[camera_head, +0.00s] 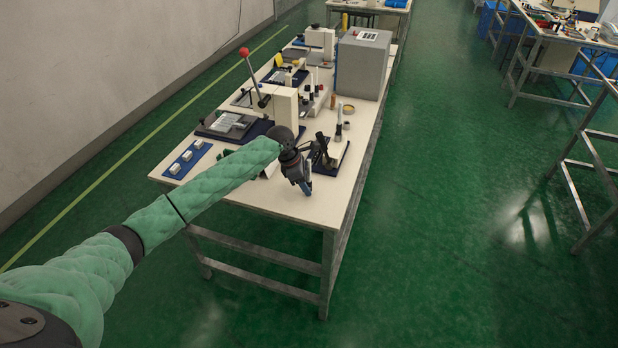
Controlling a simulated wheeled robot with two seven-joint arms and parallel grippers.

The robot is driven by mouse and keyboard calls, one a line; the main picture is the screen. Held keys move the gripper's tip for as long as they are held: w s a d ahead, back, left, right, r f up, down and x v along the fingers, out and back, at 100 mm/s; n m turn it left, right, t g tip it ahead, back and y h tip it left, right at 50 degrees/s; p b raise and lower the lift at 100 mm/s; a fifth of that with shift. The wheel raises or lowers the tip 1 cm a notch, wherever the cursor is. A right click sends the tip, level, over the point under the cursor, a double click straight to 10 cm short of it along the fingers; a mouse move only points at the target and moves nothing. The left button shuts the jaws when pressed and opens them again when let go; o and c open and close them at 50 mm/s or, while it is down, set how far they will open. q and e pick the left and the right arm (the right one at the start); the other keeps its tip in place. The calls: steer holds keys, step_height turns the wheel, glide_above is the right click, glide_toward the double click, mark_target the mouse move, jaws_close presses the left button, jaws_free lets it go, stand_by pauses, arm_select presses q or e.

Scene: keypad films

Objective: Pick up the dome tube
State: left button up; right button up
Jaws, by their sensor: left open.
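My left arm reaches in from the left, and its gripper (306,190) is over the near right part of the white table (285,203). The gripper is open, points down and looks empty. I cannot tell for sure which item is the dome tube. A slim pale upright piece (339,126) stands on the table just behind and right of the gripper, apart from it. A dark stand on a dark base (325,158) is right beside the gripper and partly hidden by it. My right gripper is out of view.
A press with a red-knobbed lever (244,52) stands mid-table. A blue mat with white blocks (185,159) lies at the left edge. A grey box (362,66) and several small bottles (307,103) are farther back. Green floor is clear right of the table.

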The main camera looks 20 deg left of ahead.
arm_select(q)
steer(key=shift+w+f, duration=0.1)
steer(key=shift+f, duration=0.15)
steer(key=shift+c, duration=0.5)
jaws_close()
